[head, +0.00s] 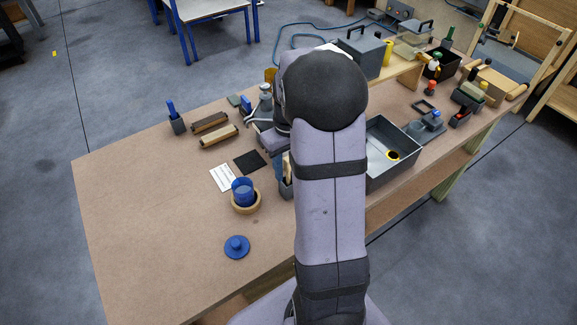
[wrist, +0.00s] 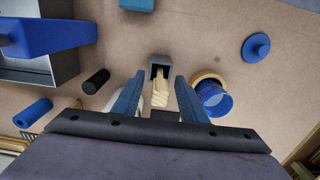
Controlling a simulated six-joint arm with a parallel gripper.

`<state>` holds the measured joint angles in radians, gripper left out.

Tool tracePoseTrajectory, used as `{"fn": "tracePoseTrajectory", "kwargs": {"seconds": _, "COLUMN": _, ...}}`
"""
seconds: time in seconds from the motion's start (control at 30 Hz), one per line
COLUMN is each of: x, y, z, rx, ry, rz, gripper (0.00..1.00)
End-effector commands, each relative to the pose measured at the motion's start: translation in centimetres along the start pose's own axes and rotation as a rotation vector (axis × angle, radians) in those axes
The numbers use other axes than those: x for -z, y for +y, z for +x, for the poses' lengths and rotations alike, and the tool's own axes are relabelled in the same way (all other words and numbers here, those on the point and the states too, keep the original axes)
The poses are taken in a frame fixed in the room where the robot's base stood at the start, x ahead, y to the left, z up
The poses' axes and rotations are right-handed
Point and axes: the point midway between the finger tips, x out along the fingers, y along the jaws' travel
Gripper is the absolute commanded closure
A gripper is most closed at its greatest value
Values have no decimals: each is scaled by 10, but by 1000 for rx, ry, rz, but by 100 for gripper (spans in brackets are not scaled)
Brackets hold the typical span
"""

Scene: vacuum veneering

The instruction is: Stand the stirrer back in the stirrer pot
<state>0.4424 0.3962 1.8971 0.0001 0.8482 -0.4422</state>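The stirrer pot (wrist: 159,60) is a small dark grey square holder. In the head view the pot (head: 287,189) stands on the bench just left of my arm, which partly hides it. The pale wooden stirrer (wrist: 160,94) has its lower end in the pot and its upper end rises between my fingers; it also shows in the head view (head: 286,164). My gripper (wrist: 159,78) has its two blue fingers apart, one each side of the stirrer, with visible gaps. In the head view my gripper is mostly hidden behind my arm.
A blue cup (wrist: 212,97) in a wooden ring stands close to the pot, with a blue lid (head: 236,247) nearer the front. A white card (head: 222,177) and black square (head: 250,161) lie nearby. A grey bin (head: 398,134) is right of my arm. The left front bench is clear.

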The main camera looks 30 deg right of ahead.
Motion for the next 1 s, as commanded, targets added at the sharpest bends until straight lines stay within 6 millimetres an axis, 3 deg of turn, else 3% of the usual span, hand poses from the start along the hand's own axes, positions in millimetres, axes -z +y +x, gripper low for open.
{"fn": "tracePoseTrajectory", "kwargs": {"seconds": 0.37, "x": 1, "y": 0, "z": -6, "rx": -1, "ry": 2, "rz": 0, "gripper": 62}}
{"fn": "tracePoseTrajectory", "kwargs": {"seconds": 0.8, "x": 1, "y": 1, "z": -60, "rx": -2, "ry": 4, "rz": 0, "gripper": 62}}
{"fn": "tracePoseTrajectory", "kwargs": {"seconds": 1.0, "x": 0, "y": 0, "z": -72, "rx": 0, "ry": 1, "rz": 0, "gripper": 62}}
